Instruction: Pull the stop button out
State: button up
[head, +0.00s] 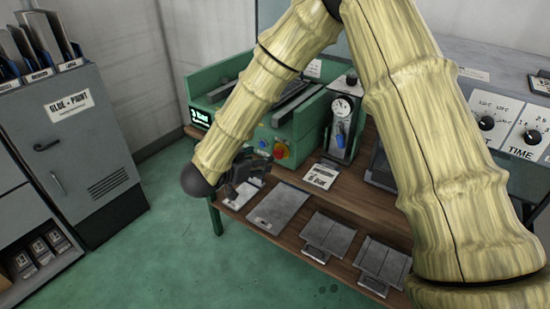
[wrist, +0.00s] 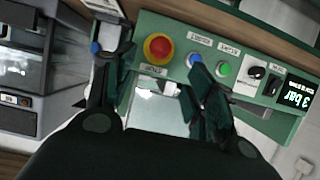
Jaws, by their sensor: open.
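The stop button is a red knob on a yellow base (wrist: 158,47) on the green machine's front panel, with a label plate beside it. It also shows in the head view (head: 280,152), just right of my gripper (head: 250,166). In the wrist view my gripper (wrist: 154,58) is open. One dark finger is left of the stop button and the other right of it, partly over the panel near the blue button. The button appears between the fingers; I cannot tell how far the fingertips are from it. Nothing is held.
Beside the stop button are a blue button (wrist: 194,61), a green button (wrist: 224,69), a black knob (wrist: 256,73) and a pressure display (wrist: 295,93). A gauge unit (head: 343,118) stands right of the machine. Grey plates (head: 278,206) lie on the wooden bench. A grey cabinet (head: 75,150) stands left.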

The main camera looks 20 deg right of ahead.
aim_at(277, 154)
jog(key=x, duration=1)
jog(key=shift+w+d+f+p, duration=0.15)
jog(key=shift+d+p, duration=0.15)
